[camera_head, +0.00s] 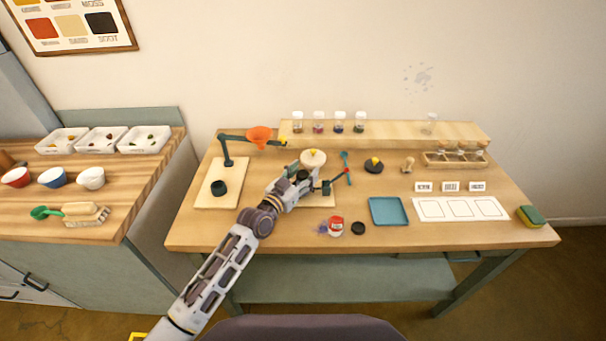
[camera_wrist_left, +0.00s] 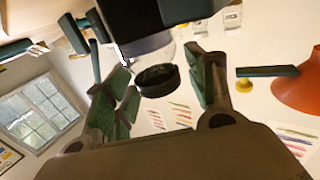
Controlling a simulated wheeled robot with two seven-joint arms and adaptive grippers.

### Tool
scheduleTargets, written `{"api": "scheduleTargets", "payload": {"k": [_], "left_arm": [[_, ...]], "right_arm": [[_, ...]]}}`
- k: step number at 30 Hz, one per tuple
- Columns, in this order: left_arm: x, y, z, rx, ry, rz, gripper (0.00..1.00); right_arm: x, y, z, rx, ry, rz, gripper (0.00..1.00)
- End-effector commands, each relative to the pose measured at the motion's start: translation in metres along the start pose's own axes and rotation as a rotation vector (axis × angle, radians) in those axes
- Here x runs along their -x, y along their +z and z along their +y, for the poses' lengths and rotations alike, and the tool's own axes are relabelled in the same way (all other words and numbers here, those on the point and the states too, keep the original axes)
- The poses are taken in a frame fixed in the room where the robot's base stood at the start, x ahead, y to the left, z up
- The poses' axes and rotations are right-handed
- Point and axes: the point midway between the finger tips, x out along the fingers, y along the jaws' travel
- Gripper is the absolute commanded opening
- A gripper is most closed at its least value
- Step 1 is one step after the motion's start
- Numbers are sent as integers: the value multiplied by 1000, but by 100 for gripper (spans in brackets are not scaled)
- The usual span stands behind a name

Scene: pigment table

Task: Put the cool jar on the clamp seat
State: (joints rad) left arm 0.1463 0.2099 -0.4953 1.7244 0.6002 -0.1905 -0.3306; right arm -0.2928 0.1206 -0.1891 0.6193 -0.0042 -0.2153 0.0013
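The clamp seat is not clearly identifiable. My right gripper is out of view.
A red-and-white jar (camera_head: 336,226), black lid (camera_head: 358,228) and blue tray (camera_head: 389,211) lie in front. A cream round object (camera_head: 313,158) is behind the gripper.

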Motion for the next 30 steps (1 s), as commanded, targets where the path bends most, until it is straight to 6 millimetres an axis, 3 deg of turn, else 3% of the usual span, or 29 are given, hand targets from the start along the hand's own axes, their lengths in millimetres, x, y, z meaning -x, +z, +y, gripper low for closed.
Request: {"api": "scheduleTargets", "payload": {"k": [14, 30], "left_arm": [[4, -2, 0, 0, 0, -1, 56], [56, -2, 0, 0, 0, -1, 56]], "right_arm": [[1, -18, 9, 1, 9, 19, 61], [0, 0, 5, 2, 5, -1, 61]]}}
